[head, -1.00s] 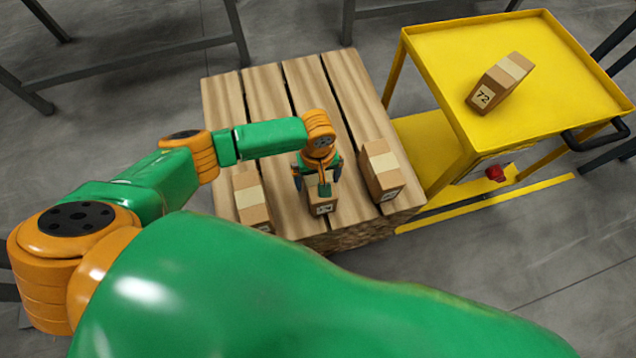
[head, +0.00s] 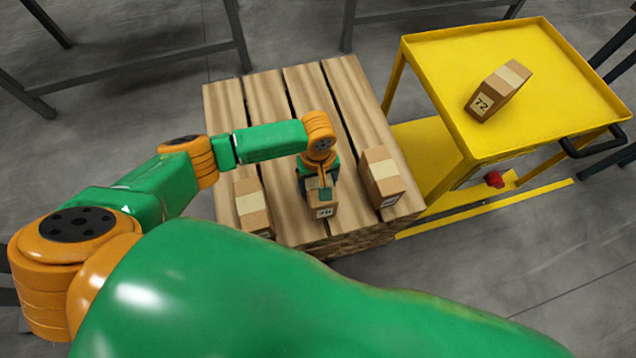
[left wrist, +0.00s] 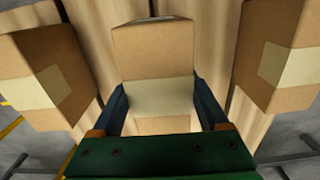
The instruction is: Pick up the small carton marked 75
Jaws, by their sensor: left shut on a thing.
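Three small brown cartons stand in a row near the front edge of a wooden pallet. My left gripper (head: 320,180) is shut on the middle carton (head: 322,207), with a finger on either side of it. The label on this carton's front is too small to read surely. The held carton fills the centre of the left wrist view (left wrist: 153,55), its pale tape strip between the fingers. The right carton (head: 382,175) and the left carton (head: 251,203) stand apart from it, their labels unreadable. My right gripper is not in view.
The slatted pallet (head: 262,97) has free room behind the cartons. A yellow cart (head: 560,80) stands to the right, with a carton marked 72 (head: 498,92) on its top tray. Dark metal frames (head: 130,65) stand at the back.

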